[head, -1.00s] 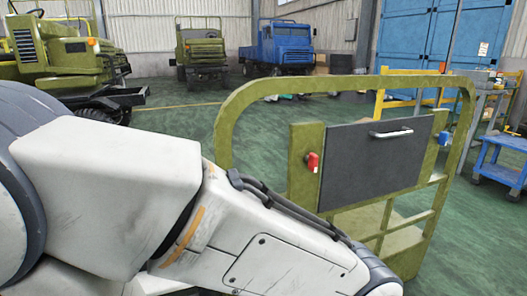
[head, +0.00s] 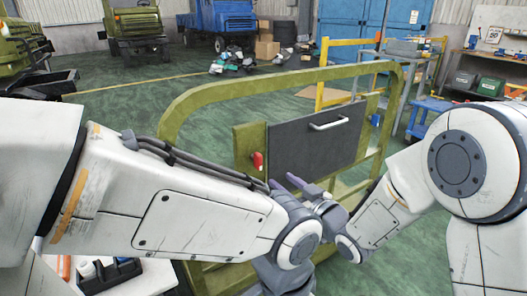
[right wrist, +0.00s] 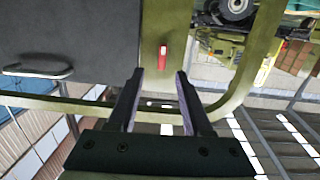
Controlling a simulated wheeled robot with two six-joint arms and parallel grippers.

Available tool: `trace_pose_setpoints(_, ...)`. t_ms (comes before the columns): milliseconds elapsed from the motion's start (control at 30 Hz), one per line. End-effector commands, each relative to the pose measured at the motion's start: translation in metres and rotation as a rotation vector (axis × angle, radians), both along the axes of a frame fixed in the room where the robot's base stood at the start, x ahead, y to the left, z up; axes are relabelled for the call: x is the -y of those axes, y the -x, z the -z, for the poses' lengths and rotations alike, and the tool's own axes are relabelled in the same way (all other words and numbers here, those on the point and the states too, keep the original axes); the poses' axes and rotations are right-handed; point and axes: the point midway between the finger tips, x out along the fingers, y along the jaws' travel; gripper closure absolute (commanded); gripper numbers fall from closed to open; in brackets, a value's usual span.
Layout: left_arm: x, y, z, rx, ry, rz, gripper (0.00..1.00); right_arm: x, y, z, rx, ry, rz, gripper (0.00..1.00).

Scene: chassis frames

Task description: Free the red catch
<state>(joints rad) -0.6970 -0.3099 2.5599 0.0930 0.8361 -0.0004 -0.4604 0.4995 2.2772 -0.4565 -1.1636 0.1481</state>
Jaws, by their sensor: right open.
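The red catch (head: 257,161) sits on the olive frame at the left edge of a dark panel (head: 318,142) with a pale handle (head: 329,124). In the right wrist view the red catch (right wrist: 163,55) shows beyond the fingertips, in line with the gap between them. My right gripper (head: 285,184) is open and empty, its fingers just right of and below the catch in the head view. In the right wrist view (right wrist: 160,72) its two fingers stand apart. My left arm crosses in front from the left; its gripper fingers do not show.
A blue catch (head: 376,119) is on the panel's right side. The curved olive rail (head: 290,80) surrounds the panel. A blue cart (head: 428,117) and a workbench stand at right. A black caddy (head: 108,274) is at lower left. Green floor is open behind.

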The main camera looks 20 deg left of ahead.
Motion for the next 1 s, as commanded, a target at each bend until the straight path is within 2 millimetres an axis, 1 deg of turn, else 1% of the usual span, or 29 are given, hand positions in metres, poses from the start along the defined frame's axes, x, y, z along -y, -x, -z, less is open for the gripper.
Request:
trace_pose_setpoints(33,0.0,0.0,-0.004,0.0,0.0,0.0,1.0,-0.001,-0.001,-0.005,0.015,-0.027,-0.012,0.5)
trace_pose_setpoints(100,0.0,0.0,-0.005,0.0,0.0,0.0,1.0,-0.003,-0.001,-0.009,0.03,-0.052,-0.025,0.5)
trace_pose_setpoints(267,0.0,0.0,-0.006,0.0,0.0,0.0,1.0,-0.015,-0.009,-0.011,0.041,-0.068,-0.033,0.5)
trace_pose_setpoints(500,0.0,0.0,-0.009,0.0,0.0,0.0,1.0,-0.05,-0.036,-0.011,0.041,-0.067,-0.033,0.5)
trace_pose_setpoints(700,0.0,0.0,-0.01,0.0,0.0,0.0,1.0,-0.074,-0.055,-0.011,0.04,-0.066,-0.031,0.5)
trace_pose_setpoints(833,0.0,0.0,-0.011,0.0,0.0,0.0,1.0,-0.083,-0.062,-0.011,0.041,-0.066,-0.03,0.5)
trace_pose_setpoints(1000,0.0,0.0,-0.011,0.0,0.0,0.0,1.0,-0.086,-0.065,-0.01,0.039,-0.065,-0.029,0.5)
